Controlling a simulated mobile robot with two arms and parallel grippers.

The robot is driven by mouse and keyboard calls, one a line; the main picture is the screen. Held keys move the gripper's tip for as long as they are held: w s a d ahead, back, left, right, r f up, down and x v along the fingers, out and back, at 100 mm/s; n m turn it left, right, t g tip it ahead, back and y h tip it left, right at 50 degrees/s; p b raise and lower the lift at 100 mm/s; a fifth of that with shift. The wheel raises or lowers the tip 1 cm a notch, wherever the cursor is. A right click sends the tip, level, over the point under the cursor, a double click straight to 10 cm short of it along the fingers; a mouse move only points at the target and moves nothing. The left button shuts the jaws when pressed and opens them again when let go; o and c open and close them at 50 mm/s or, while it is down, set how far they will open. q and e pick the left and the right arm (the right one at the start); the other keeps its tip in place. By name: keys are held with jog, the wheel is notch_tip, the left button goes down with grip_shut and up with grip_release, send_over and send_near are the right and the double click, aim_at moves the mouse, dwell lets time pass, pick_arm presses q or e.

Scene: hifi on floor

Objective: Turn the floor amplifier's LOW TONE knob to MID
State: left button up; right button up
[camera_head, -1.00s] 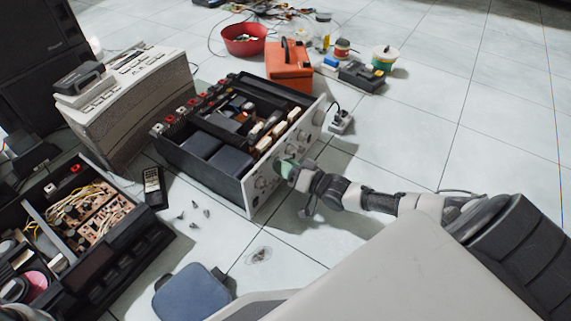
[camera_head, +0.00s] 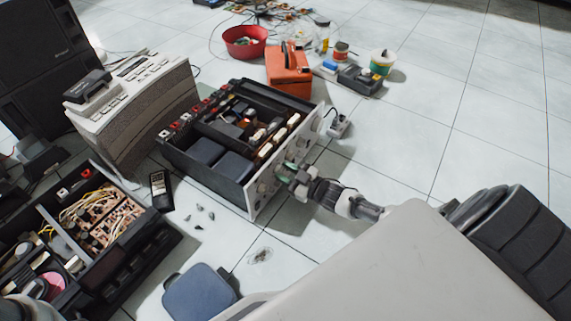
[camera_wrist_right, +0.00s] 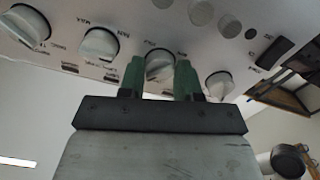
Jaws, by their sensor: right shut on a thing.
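The open-topped amplifier (camera_head: 302,143) sits on the floor, its pale front panel facing right in the head view. My right gripper (camera_head: 282,172) is at the lower part of that panel. In the right wrist view its green fingers (camera_wrist_right: 159,76) are on either side of a silver knob (camera_wrist_right: 160,63), shut on it. More knobs stand in the row: one to the left (camera_wrist_right: 99,44), one at far left (camera_wrist_right: 27,25) and one to the right (camera_wrist_right: 219,85). The print is too small to tell which is LOW TONE.
An orange toolbox (camera_head: 288,70) and a red bowl (camera_head: 244,42) stand behind the amplifier. An open chassis with wiring (camera_head: 119,266) is at lower left, a blue pad (camera_head: 199,293) at the bottom. Small loose parts lie on the floor. Tiles at upper right are clear.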

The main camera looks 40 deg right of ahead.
jog(key=shift+n+p, duration=0.6)
jog(key=shift+n, duration=3.3)
jog(key=o, duration=0.9)
